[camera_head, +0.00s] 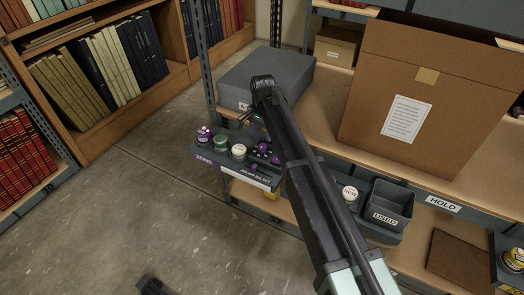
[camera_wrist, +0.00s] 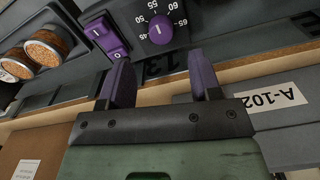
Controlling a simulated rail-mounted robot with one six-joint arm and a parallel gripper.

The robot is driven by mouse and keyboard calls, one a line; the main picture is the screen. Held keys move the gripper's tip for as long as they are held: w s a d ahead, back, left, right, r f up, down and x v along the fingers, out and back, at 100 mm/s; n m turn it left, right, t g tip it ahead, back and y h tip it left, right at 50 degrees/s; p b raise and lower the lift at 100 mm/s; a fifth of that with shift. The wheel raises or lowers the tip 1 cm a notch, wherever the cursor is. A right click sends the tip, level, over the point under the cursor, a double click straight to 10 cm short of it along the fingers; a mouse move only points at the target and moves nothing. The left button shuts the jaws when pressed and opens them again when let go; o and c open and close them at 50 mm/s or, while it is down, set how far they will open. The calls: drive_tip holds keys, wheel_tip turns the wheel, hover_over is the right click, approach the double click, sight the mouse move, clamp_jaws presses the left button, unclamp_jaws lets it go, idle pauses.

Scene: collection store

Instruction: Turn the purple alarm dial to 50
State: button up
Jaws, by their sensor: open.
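The purple alarm dial (camera_wrist: 160,29) sits on a dark panel at the top of the wrist view, ringed by white numbers from 45 to 65. A short white mark shows on its face; I cannot tell its exact reading. A purple rocker switch (camera_wrist: 105,37) is just left of the dial. My gripper (camera_wrist: 162,76) is open and empty, its two purple-tipped fingers below the dial in the picture and apart from it. In the head view, the dark alarm unit (camera_head: 250,173) stands on the shelf edge; my arm partly hides it and the gripper.
A large cardboard box (camera_head: 430,85) and a grey USED bin (camera_head: 389,207) are to the right. The floor (camera_head: 130,195) in front is clear.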

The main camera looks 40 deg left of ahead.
sight(263, 146)
wheel_tip(263, 146, down, 7)
drive_tip(key=b, duration=0.5)
drive_tip(key=shift+a, duration=0.1)
drive_tip(key=shift+r, duration=0.2)
drive_tip(key=shift+c, duration=0.3)
drive_tip(key=c, duration=0.9)
drive_tip(key=shift+n, duration=0.3)
drive_tip(key=n, duration=0.4)
drive_tip(key=shift+n, duration=2.4)
